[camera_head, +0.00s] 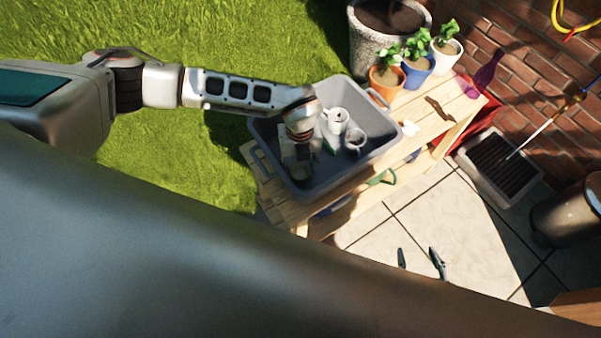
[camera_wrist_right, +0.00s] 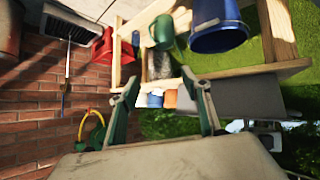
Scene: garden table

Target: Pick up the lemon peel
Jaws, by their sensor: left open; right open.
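I cannot make out a lemon peel in either view. My left gripper (camera_head: 301,167) points down into the grey tub (camera_head: 378,155) on the wooden table (camera_head: 425,131); its fingers are small and partly hidden by the wrist, but it is open. Other pale items beside and under the gripper are partly covered. My right gripper (camera_head: 420,258) is open and empty above the paving, in front of the table. Its spread fingers show in the right wrist view (camera_wrist_right: 160,78).
Potted plants in an orange pot (camera_head: 385,79), a blue pot (camera_head: 418,72) and a white pot (camera_head: 446,53) line the table's back. A purple bottle (camera_head: 487,70) stands at its right end. A green watering can (camera_wrist_right: 162,31) and blue bucket (camera_wrist_right: 219,27) sit below.

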